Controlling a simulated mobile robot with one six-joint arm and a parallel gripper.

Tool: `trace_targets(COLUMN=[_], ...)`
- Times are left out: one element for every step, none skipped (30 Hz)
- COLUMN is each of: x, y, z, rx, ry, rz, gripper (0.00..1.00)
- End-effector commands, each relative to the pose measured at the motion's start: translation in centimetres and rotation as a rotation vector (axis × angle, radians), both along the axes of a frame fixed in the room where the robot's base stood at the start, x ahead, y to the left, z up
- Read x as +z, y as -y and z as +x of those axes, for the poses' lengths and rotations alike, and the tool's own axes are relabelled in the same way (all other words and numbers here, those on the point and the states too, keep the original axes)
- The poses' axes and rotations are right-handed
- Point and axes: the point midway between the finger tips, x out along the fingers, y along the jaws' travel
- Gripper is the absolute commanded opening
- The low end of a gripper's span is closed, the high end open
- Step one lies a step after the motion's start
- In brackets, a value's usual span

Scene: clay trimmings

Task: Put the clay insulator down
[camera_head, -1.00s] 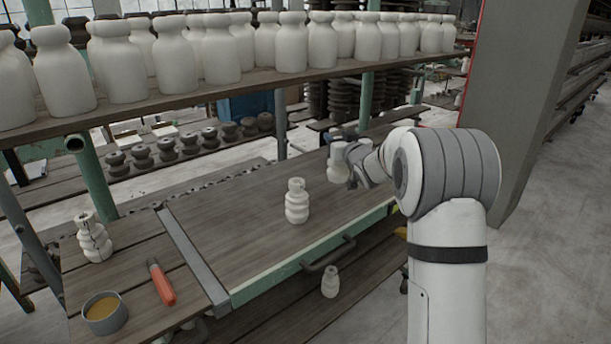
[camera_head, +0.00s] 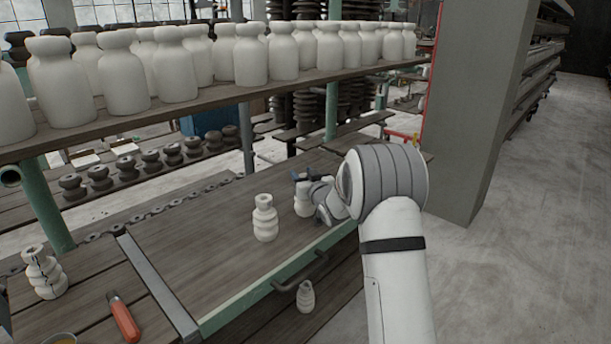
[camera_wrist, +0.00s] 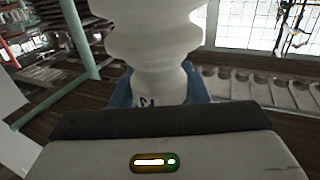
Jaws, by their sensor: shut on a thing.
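My gripper (camera_head: 309,179) is shut on a white clay insulator (camera_head: 302,204), with blue fingers near its upper part in the head view. In the wrist view the insulator (camera_wrist: 150,45) fills the upper middle, with its ribbed body and a small dark mark between the blue fingers (camera_wrist: 158,88). It is over the brown wooden board (camera_head: 200,262); I cannot tell whether its base touches the board. Another white ribbed insulator (camera_head: 265,219) stands upright on the board just left of it. My gripper partly hides the held one.
A dark-cracked insulator (camera_head: 43,272) and an orange-handled tool (camera_head: 124,318) are on the left table. A shelf (camera_head: 200,104) packed with white bottle-shaped pieces runs above. A small insulator (camera_head: 306,297) stands on the lower shelf. The board's left part is clear.

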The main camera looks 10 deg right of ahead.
Motion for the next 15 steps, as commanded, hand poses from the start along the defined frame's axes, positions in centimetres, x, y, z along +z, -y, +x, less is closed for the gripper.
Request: trace_targets(x=[0.09,0.08,0.11,0.12,0.12,0.11,0.09,0.04,-0.09,-0.20,-0.30,-0.25,-0.24,-0.25,-0.24], y=[0.02,0.02,0.03,0.03,0.03,0.04,0.04,0.06,0.06,0.07,0.07,0.08,0.08,0.09,0.09], z=[0.04,0.03,0.03,0.03,0.03,0.03,0.03,0.02,0.02,0.03,0.01,0.00,0.00,0.00,0.00], rx=[0.000,0.000,0.000,0.000,0.000,0.000,0.000,0.000,-0.001,-0.001,-0.001,-0.001,-0.001,-0.001,-0.001], ry=[0.006,0.007,0.007,0.007,0.007,0.007,0.006,0.006,0.006,0.006,0.002,0.002,0.002,0.002,0.002], rz=[0.001,0.001,0.001,0.001,0.001,0.001,0.000,0.000,0.000,0.000,-0.001,-0.001,-0.001,-0.001,-0.001], gripper=[0.00,0.00,0.00,0.00,0.00,0.00,0.00,0.00,0.00,0.00,0.43,0.46,0.48,0.51,0.54])
